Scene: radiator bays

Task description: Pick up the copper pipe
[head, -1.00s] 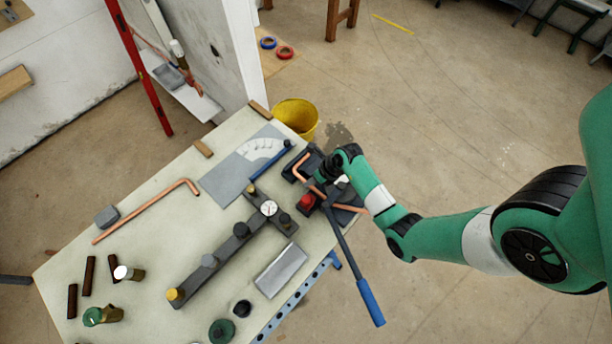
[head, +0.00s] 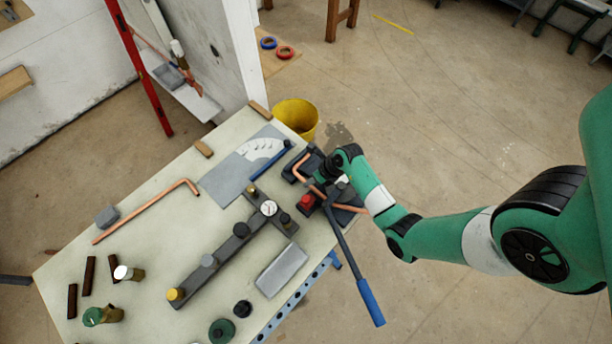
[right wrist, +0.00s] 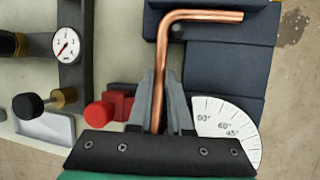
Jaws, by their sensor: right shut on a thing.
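A bent copper pipe (head: 301,165) lies in the dark pipe bender at the table's right corner. In the right wrist view the pipe (right wrist: 171,62) runs down between the fingers, its bent end pointing right. My right gripper (head: 326,180) is at the bender, and in the right wrist view its fingers (right wrist: 160,105) are shut on the pipe's straight leg. A second bent copper pipe (head: 150,208) lies free on the left half of the table. My left gripper is not in view.
The bender has a long blue-handled lever (head: 369,302) reaching over the table edge and a red knob (head: 306,201). A manifold with a gauge (head: 269,208) stands beside it. A yellow bucket (head: 297,117) is on the floor behind the table.

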